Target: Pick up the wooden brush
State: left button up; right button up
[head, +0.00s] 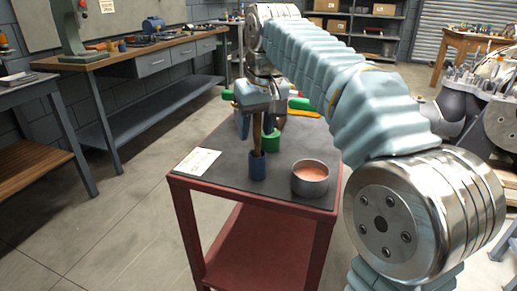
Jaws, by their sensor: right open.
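A slim brown wooden handle, apparently the wooden brush (257,137), stands upright in a small dark blue cup (257,167) on the dark-topped red table. My right gripper (262,122) reaches down from above and is open, at the handle's upper part. The top of the brush is hidden by the gripper, and I cannot tell whether the fingers touch it. My left gripper is not in view.
A grey tin with orange-brown contents (310,178) stands right of the cup. A white paper (197,161) lies at the table's left. Green objects (271,141) and a yellow-orange item (304,113) lie behind. A workbench (130,62) stands at the back left.

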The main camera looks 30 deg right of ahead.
jog(key=shift+c, duration=0.5)
grip_shut()
jog(key=shift+r, duration=0.15)
